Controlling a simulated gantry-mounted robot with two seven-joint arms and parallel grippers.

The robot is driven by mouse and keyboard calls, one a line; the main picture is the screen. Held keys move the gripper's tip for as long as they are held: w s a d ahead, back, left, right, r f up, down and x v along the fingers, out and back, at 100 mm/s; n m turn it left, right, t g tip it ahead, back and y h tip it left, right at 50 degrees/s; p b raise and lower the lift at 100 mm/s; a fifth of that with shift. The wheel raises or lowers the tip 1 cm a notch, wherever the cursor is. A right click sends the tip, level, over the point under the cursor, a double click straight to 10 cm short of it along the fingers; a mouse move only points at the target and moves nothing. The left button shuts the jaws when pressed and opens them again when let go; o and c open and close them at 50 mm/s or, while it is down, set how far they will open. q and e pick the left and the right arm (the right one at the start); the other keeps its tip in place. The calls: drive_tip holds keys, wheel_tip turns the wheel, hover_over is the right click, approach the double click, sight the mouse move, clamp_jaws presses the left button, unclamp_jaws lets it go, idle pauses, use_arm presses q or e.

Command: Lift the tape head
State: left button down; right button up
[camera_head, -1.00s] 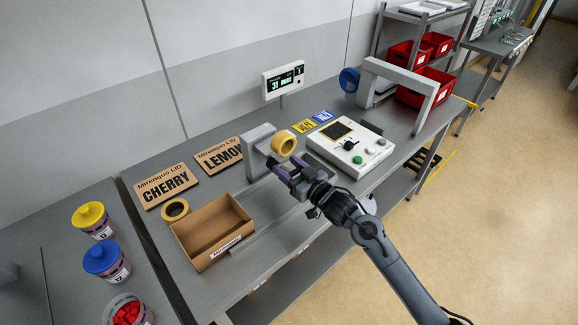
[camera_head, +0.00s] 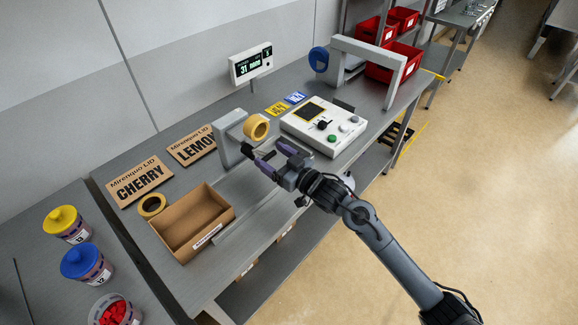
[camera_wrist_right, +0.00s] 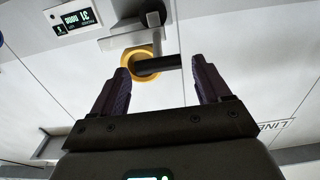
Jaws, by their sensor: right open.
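The tape head is a grey bracket (camera_head: 231,138) on the bench with a yellow tape roll (camera_head: 256,127) at its upper right. A short dark bar (camera_head: 247,149) shows low beside the bracket. My right gripper (camera_head: 269,156) is open, with purple fingers just in front of and below the roll. In the right wrist view the roll (camera_wrist_right: 137,76) and a dark bar (camera_wrist_right: 158,62) lie beyond and between the open fingertips (camera_wrist_right: 159,68). I cannot tell whether anything touches. My left gripper is not in view.
An open cardboard box (camera_head: 192,222) stands at the front left, beside a loose tape roll (camera_head: 152,205) and CHERRY (camera_head: 140,181) and LEMON (camera_head: 192,146) lids. A control panel (camera_head: 324,127) is right of the tape head. A display (camera_head: 250,65) stands behind.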

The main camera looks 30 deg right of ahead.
drive_tip(key=v, duration=0.7)
idle(0.3)
drive_tip(key=s+a+f+m+g+h, duration=0.1)
drive_tip(key=s+a+f+m+g, duration=0.15)
drive_tip(key=s+f, duration=0.5)
drive_tip(key=s+a+f+m+g+h, duration=0.1)
drive_tip(key=s+a+f, duration=0.2)
drive_tip(key=s+f, duration=0.45)
drive_tip(key=s+d+f+n+g+h, duration=0.1)
drive_tip(key=s+d+f+g+h, duration=0.1)
drive_tip(key=s+g, duration=0.5)
drive_tip(key=s+d+f+n+g+h, duration=0.1)
drive_tip(key=s+d+g+h, duration=0.15)
drive_tip(key=s, duration=0.85)
wheel_tip(320, 180, up, 28)
drive_tip(key=p, duration=2.8)
drive_tip(key=shift+w+a+f+m, duration=0.15)
drive_tip(key=shift+w+a+m, duration=0.05)
drive_tip(key=shift+a+m, duration=0.2)
